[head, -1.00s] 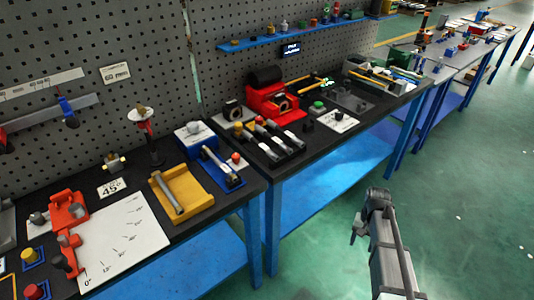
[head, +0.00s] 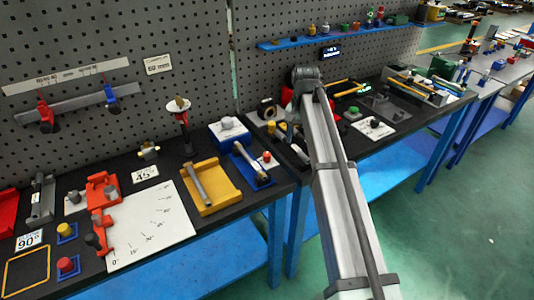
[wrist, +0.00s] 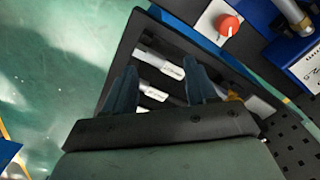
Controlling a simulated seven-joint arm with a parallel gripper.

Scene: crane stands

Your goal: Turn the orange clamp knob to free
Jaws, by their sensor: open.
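An orange-red knob (head: 266,156) sits on a small white plate beside the blue fixture at the near bench's right end. In the wrist view the round orange knob (wrist: 229,25) has a pale pointer line and lies at the top right, ahead of the fingers. My gripper (head: 290,132) hangs over the left end of the far bench, to the right of the knob and apart from it. In the wrist view its two fingers (wrist: 160,76) are spread, with nothing held between them. My arm hides part of the far bench in the head view.
Below the fingers is a dark rack (wrist: 158,72) with several pale-handled pieces. A blue fixture (head: 250,170) with a metal bar and a yellow tray (head: 212,192) stand left of the knob. The perforated wall (head: 190,60) rises behind the benches. The floor at right is free.

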